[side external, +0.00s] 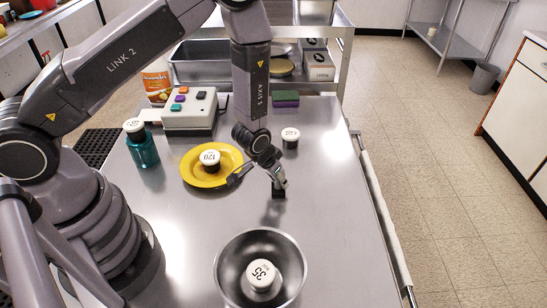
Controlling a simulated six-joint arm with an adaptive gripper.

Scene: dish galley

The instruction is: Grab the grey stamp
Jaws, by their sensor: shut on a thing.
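My gripper (262,178) hangs low over the middle of the steel table, between the yellow plate and the steel bowl. It is shut on a small dark object (279,192) at its fingertips. The object is small and mostly covered by the fingers, so I cannot tell for sure that it is the grey stamp. A dark shadow or reflection lies on the table just below it.
A yellow plate (195,178) holds a white-topped black canister marked 120 (210,158). A steel bowl (229,281) holds another marked 35 (262,275). A third canister (290,138) stands behind my gripper. A teal bottle (143,148) and a button box (190,112) stand left. The right side is clear.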

